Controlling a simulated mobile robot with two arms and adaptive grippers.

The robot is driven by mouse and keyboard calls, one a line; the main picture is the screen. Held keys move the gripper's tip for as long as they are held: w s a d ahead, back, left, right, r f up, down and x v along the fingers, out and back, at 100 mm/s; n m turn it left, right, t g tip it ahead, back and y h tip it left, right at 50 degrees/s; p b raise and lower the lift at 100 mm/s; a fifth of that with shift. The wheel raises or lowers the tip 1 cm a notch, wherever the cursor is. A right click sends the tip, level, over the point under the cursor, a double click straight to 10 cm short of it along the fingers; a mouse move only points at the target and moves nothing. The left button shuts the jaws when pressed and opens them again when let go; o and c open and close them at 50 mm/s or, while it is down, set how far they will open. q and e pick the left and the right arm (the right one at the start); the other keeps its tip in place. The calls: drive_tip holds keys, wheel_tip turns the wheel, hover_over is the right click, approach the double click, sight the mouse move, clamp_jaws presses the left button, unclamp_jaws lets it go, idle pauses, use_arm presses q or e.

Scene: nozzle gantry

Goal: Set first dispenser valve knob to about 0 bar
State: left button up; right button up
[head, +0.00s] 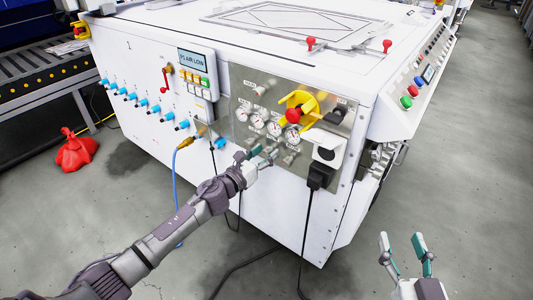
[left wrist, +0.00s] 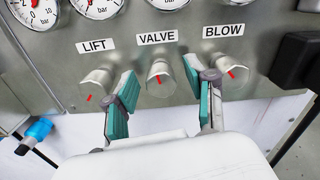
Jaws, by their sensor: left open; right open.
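The VALVE knob (left wrist: 160,82) is a metal knob with a red mark, under its VALVE label (left wrist: 158,37) in the left wrist view. The mark runs roughly up and down. My left gripper (left wrist: 160,78) is open, with one teal-padded finger on each side of this knob; I cannot tell whether either pad touches it. In the head view my left gripper (head: 260,157) is at the panel's lower edge and hides part of the knobs. The gauge (left wrist: 168,4) above VALVE is cut off and its needle is unseen. My right gripper (head: 405,257) is open and empty, away from the machine.
The LIFT knob (left wrist: 96,82) is left and the BLOW knob (left wrist: 231,74) right, close beside my left fingers. Several gauges (head: 274,128) sit above. A red and yellow switch (head: 293,115) and a black plug (head: 320,175) stick out nearby. Floor around my right gripper is clear.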

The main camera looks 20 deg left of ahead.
use_arm(q)
drive_tip(key=shift+w+d, duration=0.15)
drive_tip(key=shift+w, duration=0.3)
use_arm(e)
drive_tip(key=shift+r, duration=0.35)
use_arm(q)
clamp_jaws()
drive_tip(key=shift+n, duration=0.3)
